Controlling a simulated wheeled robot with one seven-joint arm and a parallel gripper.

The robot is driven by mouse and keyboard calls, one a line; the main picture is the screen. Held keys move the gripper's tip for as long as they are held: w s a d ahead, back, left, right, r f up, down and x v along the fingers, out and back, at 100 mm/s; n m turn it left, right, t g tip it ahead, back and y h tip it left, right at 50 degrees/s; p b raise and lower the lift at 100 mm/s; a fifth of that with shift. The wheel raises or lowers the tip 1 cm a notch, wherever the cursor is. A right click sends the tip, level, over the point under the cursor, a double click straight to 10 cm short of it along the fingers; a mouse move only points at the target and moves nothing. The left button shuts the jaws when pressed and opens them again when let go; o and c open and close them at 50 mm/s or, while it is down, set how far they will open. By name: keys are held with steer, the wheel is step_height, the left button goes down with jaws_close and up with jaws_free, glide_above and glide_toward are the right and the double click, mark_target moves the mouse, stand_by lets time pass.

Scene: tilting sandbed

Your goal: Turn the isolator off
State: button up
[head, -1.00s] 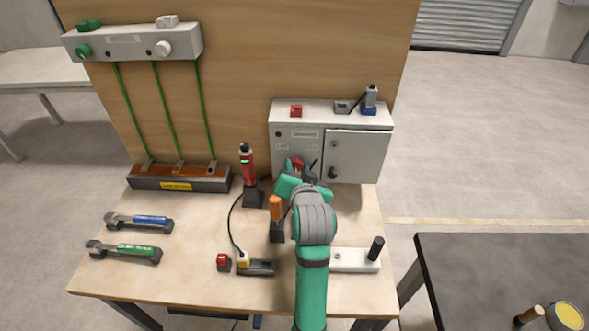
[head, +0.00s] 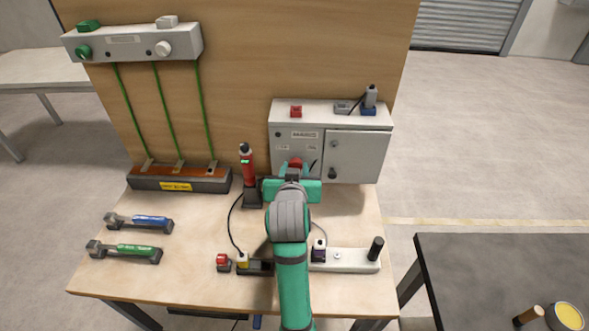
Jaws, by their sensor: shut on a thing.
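The isolator is a red rotary knob (head: 296,162) on the left front of a grey cabinet (head: 355,150) at the back of the bench. My gripper (head: 294,174) is at the cabinet front, right at the knob, and is shut on it. The gripper body and wrist cover the lower part of the knob and the fingertips, so the knob's exact angle cannot be read. The cabinet door to the right is closed.
A red and black tester (head: 247,170) stands close left of my gripper. A white strip with a black handle (head: 376,249) lies at front right. A red block (head: 296,111) sits on the cabinet top.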

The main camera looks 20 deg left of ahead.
steer(key=shift+w, duration=0.1)
steer(key=shift+a, duration=0.1)
steer(key=shift+a, duration=0.15)
steer(key=o, duration=1)
steer(key=shift+f, duration=0.1)
steer(key=shift+d, duration=0.3)
steer(key=v, duration=1)
steer(key=shift+s+r, duration=0.2)
steer(key=shift+s, duration=0.15)
